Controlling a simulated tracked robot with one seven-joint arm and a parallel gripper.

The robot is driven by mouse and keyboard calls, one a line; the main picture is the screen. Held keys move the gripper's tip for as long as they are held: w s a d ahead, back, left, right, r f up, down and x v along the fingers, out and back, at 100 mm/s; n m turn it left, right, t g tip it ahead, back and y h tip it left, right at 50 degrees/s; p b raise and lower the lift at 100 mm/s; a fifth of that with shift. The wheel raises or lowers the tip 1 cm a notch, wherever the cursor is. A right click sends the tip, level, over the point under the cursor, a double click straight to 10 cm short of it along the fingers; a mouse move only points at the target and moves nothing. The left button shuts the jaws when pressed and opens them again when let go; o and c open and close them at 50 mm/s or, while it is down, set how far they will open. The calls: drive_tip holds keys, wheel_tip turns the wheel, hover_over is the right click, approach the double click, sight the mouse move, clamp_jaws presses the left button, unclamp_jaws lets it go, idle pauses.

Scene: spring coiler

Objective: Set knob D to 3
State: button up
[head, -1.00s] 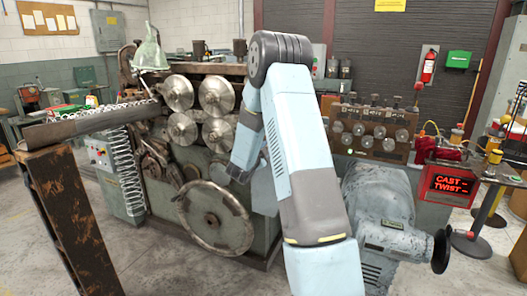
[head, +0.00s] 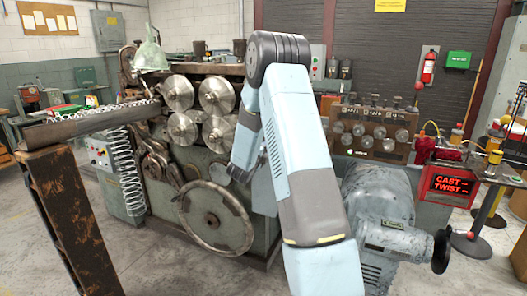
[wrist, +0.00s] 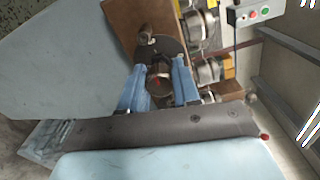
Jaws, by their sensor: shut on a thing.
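In the wrist view, my gripper (wrist: 158,92) has its two blue fingers on either side of a round dark knob (wrist: 158,76) with a small red mark. It is shut on this knob, at the brown panel. A dark disc shows behind the knob. No letter or scale number can be read, so I cannot tell its setting. In the head view, the brown panel (head: 389,151) carries several round metal knobs on its front, right of my arm. My gripper and the held knob are hidden there behind my arm.
A control box (wrist: 253,12) with red and green buttons is at the upper right of the wrist view. In the head view, the coiler rollers (head: 177,92) and handwheel (head: 215,218) stand left of my arm. A red display (head: 454,184) is at right.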

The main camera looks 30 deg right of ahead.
drive_tip(key=shift+s+d+f, duration=0.15)
drive_tip(key=shift+f, duration=0.1)
idle(0.3)
drive_tip(key=o, duration=0.7)
drive_tip(key=shift+c, duration=0.2)
drive_tip(key=shift+o, duration=0.5)
drive_tip(key=shift+r, duration=0.1)
drive_tip(key=v, duration=1.3)
drive_tip(key=shift+a, duration=0.35)
drive_tip(key=shift+s, duration=0.1)
